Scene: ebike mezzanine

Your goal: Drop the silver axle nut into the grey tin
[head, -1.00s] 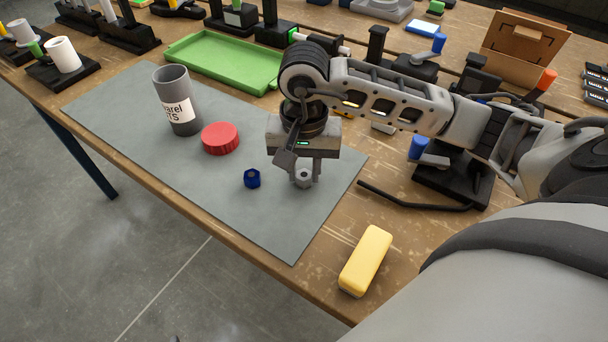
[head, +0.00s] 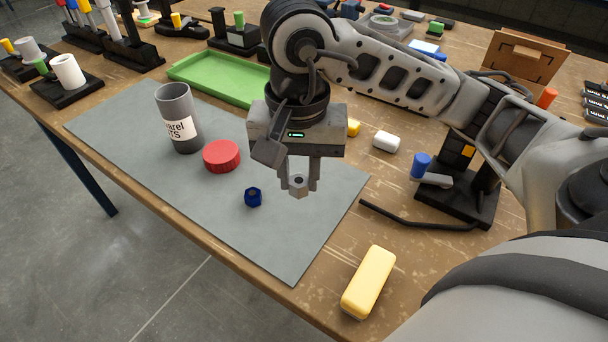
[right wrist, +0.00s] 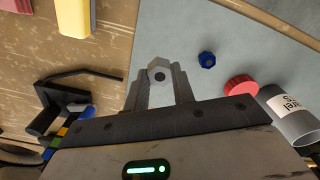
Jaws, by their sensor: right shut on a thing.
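My right gripper (head: 299,186) is shut on the silver axle nut (head: 298,184) and holds it above the grey mat. The nut also shows between the fingertips in the right wrist view (right wrist: 158,72). The grey tin (head: 180,128) stands upright on the mat, left of the gripper, with a white label and an open top. It also shows at the right edge of the right wrist view (right wrist: 288,122). A red lid (head: 221,156) lies on the mat between tin and gripper. A blue nut (head: 253,197) lies on the mat, left of the gripper. My left gripper is out of view.
The grey mat (head: 290,250) lies along the bench's front edge. A green tray (head: 215,82) lies behind the tin. A yellow block (head: 368,283) lies at the front right. A black stand with a blue-handled part (head: 455,195) stands to the right.

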